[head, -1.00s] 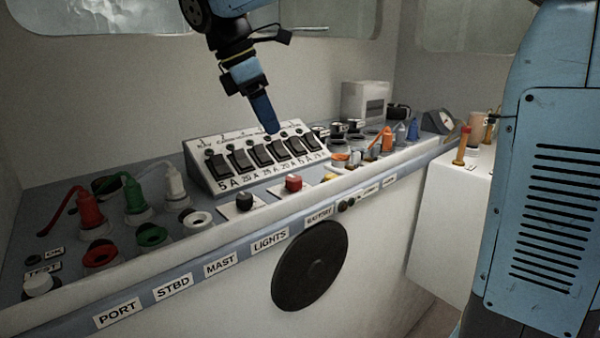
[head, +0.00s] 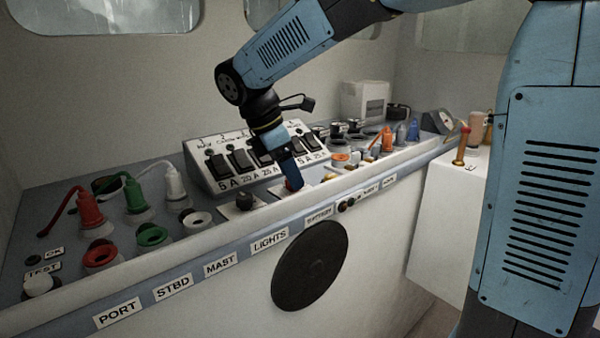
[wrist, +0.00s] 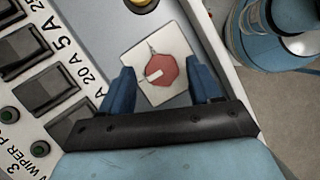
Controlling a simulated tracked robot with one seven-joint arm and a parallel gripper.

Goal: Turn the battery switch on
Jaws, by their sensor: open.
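The battery switch is a red knob (wrist: 165,80) with a white pointer mark, on a square white plate (wrist: 172,35). In the head view the red knob (head: 288,185) shows only in part behind my gripper (head: 293,180), above the BATTERY label (head: 319,214). In the wrist view my gripper (wrist: 160,68) is open. Its two blue fingers lie to the left and right of the knob, with a gap on each side. I cannot tell how far down they reach around it.
A sloped breaker panel (head: 215,180) with several black rocker switches stands right behind the knob. A black knob (head: 245,201) sits to its left. Red, green and white plugs stand at the left of the console, and more plugs at the right.

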